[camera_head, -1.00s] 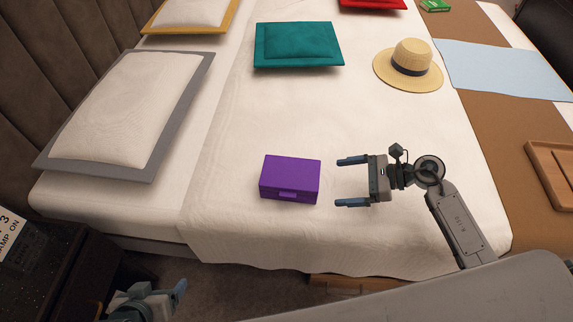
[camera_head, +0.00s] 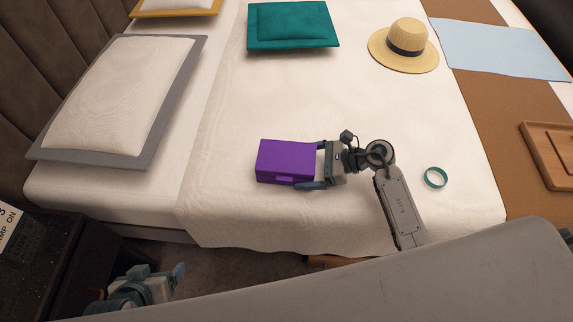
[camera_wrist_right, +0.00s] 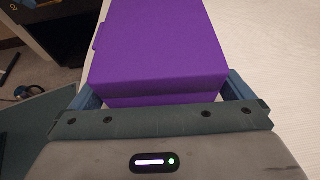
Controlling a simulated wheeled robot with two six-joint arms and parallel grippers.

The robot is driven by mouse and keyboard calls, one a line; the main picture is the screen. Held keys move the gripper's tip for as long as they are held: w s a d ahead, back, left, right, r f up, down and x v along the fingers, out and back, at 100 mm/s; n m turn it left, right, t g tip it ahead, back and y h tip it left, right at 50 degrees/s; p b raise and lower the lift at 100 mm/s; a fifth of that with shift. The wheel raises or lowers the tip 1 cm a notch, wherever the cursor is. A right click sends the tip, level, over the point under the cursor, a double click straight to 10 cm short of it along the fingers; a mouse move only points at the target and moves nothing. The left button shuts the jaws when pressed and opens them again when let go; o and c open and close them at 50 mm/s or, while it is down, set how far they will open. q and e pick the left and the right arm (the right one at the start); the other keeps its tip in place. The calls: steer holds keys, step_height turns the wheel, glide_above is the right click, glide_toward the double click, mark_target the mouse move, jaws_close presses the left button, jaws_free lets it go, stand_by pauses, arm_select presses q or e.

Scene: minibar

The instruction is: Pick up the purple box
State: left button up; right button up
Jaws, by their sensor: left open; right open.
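The purple box (camera_head: 286,161) lies on the white bed near its front edge. My right gripper (camera_head: 312,166) is open at the box's right end, with one finger along the far side and one along the near side. In the right wrist view the box (camera_wrist_right: 160,50) reaches in between the two blue fingers (camera_wrist_right: 162,95), which stand one on each side of it. I cannot tell whether the fingers touch it. My left gripper (camera_head: 172,282) is open and empty at the lower left, away from the bed and the box, partly cut off by the frame.
A teal ring (camera_head: 436,177) lies on the bed right of my right arm. A straw hat (camera_head: 404,46), a teal cushion (camera_head: 292,26) and a grey-edged pillow (camera_head: 120,98) lie farther back. A wooden tray (camera_head: 550,155) is at the right. A dark nightstand (camera_head: 50,262) stands lower left.

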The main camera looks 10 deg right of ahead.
steer(key=shift+w+a+f, duration=0.15)
steer(key=shift+a+f, duration=0.05)
steer(key=shift+a, duration=0.25)
steer(key=c, duration=0.9)
steer(key=shift+r, duration=0.2)
